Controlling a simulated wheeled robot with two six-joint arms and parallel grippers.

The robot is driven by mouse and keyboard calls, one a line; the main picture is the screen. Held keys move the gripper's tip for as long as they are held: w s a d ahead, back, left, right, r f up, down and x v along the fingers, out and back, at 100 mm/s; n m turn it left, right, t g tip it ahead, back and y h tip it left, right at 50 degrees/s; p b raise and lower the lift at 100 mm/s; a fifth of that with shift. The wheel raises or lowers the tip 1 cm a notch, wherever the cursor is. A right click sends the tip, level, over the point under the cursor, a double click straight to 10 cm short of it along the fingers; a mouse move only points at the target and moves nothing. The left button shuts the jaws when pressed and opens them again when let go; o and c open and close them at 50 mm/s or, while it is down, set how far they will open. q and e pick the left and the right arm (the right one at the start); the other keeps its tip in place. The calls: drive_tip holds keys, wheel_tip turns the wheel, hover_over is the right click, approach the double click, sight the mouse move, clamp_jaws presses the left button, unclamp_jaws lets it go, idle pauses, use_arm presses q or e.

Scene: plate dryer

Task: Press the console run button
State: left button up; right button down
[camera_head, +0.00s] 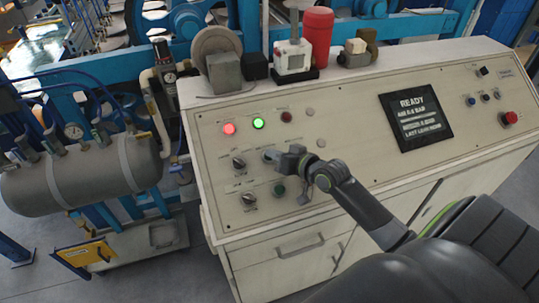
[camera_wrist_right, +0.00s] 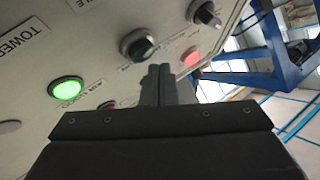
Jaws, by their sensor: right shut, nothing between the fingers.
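The pale control console (camera_head: 350,105) fills the middle of the head view. A dark green push button (camera_head: 279,189) sits low on its left part; its label is too small to read, so I cannot confirm it is the run button. My right gripper (camera_head: 270,156) is shut and empty, with its fingertips above and slightly left of that button, close over the panel. I cannot tell whether they touch it. In the right wrist view the closed fingers (camera_wrist_right: 158,72) point at the panel, near a dark round control (camera_wrist_right: 137,44). My left gripper is not in view.
A lit red lamp (camera_head: 229,128), a lit green lamp (camera_head: 259,123) and a dark red lamp (camera_head: 287,117) line the panel above the gripper. Two knobs (camera_head: 238,162) lie left of it. A screen (camera_head: 415,121) reads READY. A red button (camera_head: 510,118) is far right.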

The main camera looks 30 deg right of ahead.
drive_tip(key=shift+f, duration=0.15)
drive_tip(key=shift+w+f+b, duration=0.2)
drive_tip(key=shift+w+b, duration=0.05)
drive_tip(key=shift+b, duration=0.1)
drive_tip(key=shift+w+d+f+b, duration=0.1)
drive_tip(key=shift+w+f+b, duration=0.05)
drive_tip(key=shift+f+b, duration=0.25)
idle(0.6)
idle(0.3)
drive_tip(key=shift+s+r+p, duration=0.2)
drive_tip(key=shift+r+p, duration=0.35)
drive_tip(key=shift+p, duration=0.2)
drive_tip(key=shift+s+r, duration=0.2)
drive_tip(key=shift+p, duration=0.3)
drive_tip(key=r+p, duration=0.1)
drive_tip(key=s+r+p, duration=0.1)
drive_tip(key=r+p, duration=0.1)
drive_tip(key=s+r+p, duration=0.1)
drive_tip(key=p, duration=0.1)
drive_tip(key=shift+s+a+r, duration=0.15)
drive_tip(key=shift+s+a, duration=0.1)
drive_tip(key=shift+a, duration=0.15)
